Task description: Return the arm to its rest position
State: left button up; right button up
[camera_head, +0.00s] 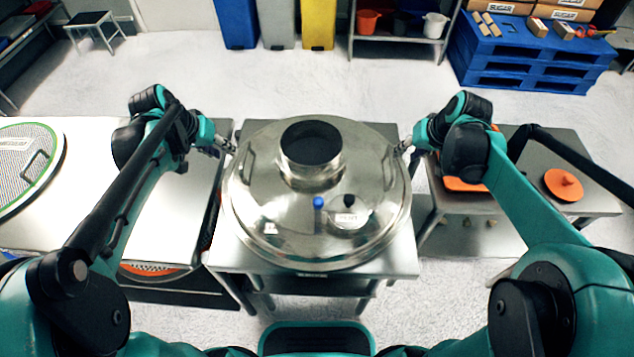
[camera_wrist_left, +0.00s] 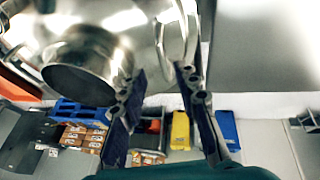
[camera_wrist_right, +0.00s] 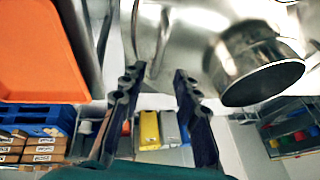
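The round steel sifter lid (camera_head: 290,235) sits on the sifter at the middle, with a wide dark-mouthed inlet (camera_head: 312,145), a blue knob (camera_head: 318,202) and a black knob. It has a handle on its left and right sides. My left gripper (camera_head: 230,147) is at the left side of the lid; in the left wrist view its fingers (camera_wrist_left: 163,82) are spread, with the left handle (camera_wrist_left: 172,35) beyond and between them. My right gripper (camera_head: 403,148) is at the right side; its fingers (camera_wrist_right: 156,78) are spread near the right handle (camera_wrist_right: 158,40). Contact with the handles cannot be told.
A green-rimmed sieve (camera_head: 48,165) lies on the white table (camera_head: 175,215) at left. A steel table (camera_head: 590,198) at right bears an orange lidded item (camera_head: 563,185). Blue pallets (camera_head: 500,70), bins (camera_head: 319,25) and a bucket shelf stand behind, across open floor.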

jog(key=shift+v, duration=0.75)
